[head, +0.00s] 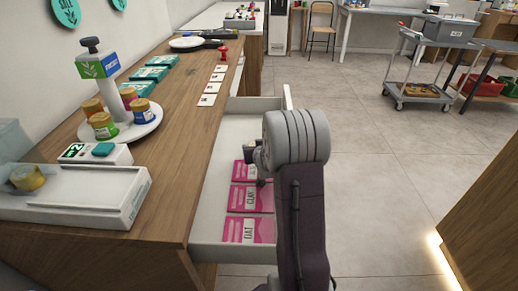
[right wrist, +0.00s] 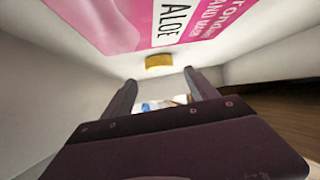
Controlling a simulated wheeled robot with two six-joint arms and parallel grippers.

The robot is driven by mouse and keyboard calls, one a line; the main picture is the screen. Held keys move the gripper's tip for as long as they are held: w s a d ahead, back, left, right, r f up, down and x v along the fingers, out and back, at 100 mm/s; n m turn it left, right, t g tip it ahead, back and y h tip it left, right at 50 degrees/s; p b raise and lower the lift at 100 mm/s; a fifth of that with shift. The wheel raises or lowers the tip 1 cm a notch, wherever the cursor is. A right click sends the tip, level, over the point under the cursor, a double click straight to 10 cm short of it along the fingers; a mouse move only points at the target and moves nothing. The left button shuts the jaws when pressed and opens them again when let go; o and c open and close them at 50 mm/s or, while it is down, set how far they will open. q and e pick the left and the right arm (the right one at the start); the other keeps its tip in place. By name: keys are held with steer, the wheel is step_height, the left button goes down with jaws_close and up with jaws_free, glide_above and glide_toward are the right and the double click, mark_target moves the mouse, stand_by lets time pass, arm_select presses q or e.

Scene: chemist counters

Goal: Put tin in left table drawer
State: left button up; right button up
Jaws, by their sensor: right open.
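The table drawer (head: 238,125) is pulled open at the side of the wooden counter. Several pink packets (head: 243,229) lie in it, one marked ALOE (right wrist: 190,28) in the right wrist view. A small yellow thing, perhaps the tin (right wrist: 159,60), shows by that packet, just beyond my open right fingertips (right wrist: 160,79); nothing is clamped between them. In the head view my right arm covers much of the drawer, and my right gripper (head: 255,155) is partly hidden over it. Several colored tins (head: 102,125) stand on a round white stand. My left gripper is out of view.
A white tray-like device (head: 75,205) with another yellow tin (head: 27,178) under a clear cover sits at the counter's near left. Green boxes (head: 150,73), white cards (head: 207,100) and a red stamp-like item (head: 223,54) lie farther back. The floor right of the drawer is clear up to a grey cart (head: 420,92).

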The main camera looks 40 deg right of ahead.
steer(key=p+v, duration=0.1)
steer(key=v, duration=0.5)
steer(key=shift+r, duration=0.1)
steer(key=shift+s+a+r, duration=0.2)
steer(key=shift+s+a, duration=0.05)
steer(key=shift+s, duration=0.25)
